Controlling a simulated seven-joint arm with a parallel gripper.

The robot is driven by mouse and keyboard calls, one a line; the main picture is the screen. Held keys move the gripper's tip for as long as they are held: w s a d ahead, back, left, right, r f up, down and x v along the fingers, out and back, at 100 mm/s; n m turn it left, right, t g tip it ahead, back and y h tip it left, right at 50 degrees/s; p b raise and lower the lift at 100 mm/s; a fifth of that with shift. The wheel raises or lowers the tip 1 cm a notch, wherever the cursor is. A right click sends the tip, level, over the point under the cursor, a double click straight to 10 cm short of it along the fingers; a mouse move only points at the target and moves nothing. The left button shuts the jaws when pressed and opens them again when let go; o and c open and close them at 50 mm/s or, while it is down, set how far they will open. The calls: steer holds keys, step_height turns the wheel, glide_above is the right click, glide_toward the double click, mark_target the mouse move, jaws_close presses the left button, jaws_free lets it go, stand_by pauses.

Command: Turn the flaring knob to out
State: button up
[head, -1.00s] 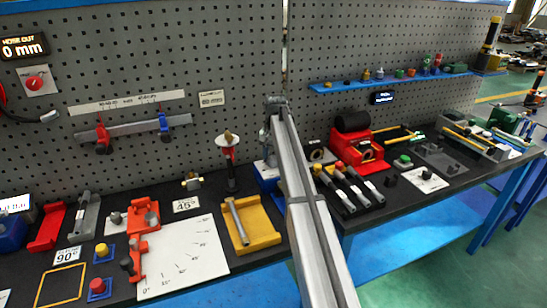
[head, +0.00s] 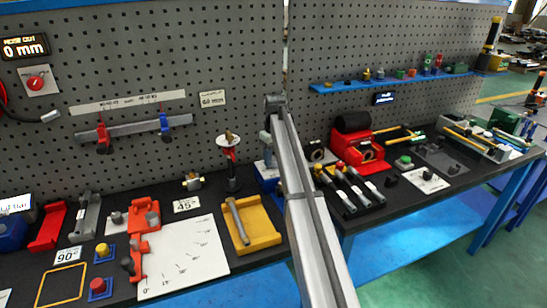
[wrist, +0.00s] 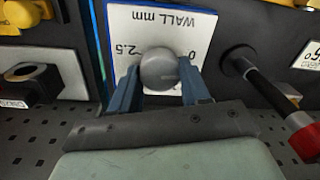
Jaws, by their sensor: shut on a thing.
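A round grey knob (wrist: 158,68) sits on a white plate (wrist: 196,28) with a blue edge in the wrist view. The plate reads "WALL mm", upside down, with "2.5" left of the knob and a partly covered "0" to its right. My gripper (wrist: 159,84) has one blue finger on each side of the knob and is shut on it. I cannot read an "out" mark there. In the head view my arm hides most of the gripper and this knob, near a blue and white block (head: 267,171).
In the wrist view a black rod with a red end (wrist: 270,95) stands close on the right. In the head view a yellow tray (head: 262,238) lies in front, a red machine (head: 356,150) stands right, and a pegboard (head: 200,50) rises behind.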

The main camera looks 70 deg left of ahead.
mark_target(274, 157)
steer(key=shift+n, duration=1)
steer(key=o, duration=1.1)
steer(key=shift+c, duration=0.2)
steer(key=shift+r, duration=0.1)
step_height(274, 157, up, 14)
steer(key=shift+w, duration=0.2)
steer(key=shift+a, duration=0.1)
